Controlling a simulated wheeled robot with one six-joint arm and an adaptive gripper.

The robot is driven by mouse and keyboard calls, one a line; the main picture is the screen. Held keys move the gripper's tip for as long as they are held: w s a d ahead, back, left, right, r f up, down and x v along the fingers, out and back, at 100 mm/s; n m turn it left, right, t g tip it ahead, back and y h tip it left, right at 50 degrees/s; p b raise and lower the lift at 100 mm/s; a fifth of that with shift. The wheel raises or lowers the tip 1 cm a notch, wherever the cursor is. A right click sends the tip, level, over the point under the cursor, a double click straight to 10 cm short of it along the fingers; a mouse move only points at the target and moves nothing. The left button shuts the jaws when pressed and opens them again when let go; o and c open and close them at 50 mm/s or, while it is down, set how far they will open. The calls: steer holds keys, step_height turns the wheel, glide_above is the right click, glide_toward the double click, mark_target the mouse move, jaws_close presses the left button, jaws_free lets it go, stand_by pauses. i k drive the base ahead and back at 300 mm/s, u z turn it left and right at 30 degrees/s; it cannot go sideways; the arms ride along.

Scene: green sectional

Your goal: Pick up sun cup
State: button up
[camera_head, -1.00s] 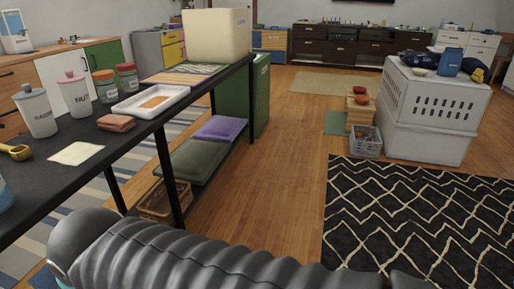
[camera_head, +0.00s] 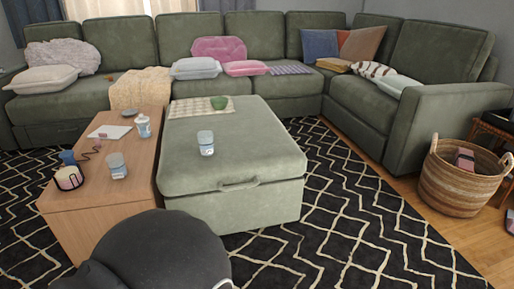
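Several cup-like items stand in view, and I cannot tell which is the sun cup. A pale cup or jar with a bluish band (camera_head: 205,143) stands upright on the green ottoman (camera_head: 230,175). A similar one (camera_head: 117,165) stands on the wooden coffee table (camera_head: 110,200), near its right edge. A white and blue cup (camera_head: 143,127) stands farther back on that table. Their markings are too small to read. A dark rounded part of my arm fills the bottom left of the view. My gripper is not in view.
A dark jar (camera_head: 69,177) and papers (camera_head: 109,132) are on the coffee table. A green sectional (camera_head: 260,88) closes the back. A wicker basket (camera_head: 462,180) stands right; the patterned rug (camera_head: 345,215) is open.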

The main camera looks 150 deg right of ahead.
mark_target(206, 144)
steer(key=z, duration=2.8)
steer(key=i, duration=0.25)
steer(key=z, duration=3.25)
steer(key=i, duration=1.2)
steer(key=u, duration=2.55)
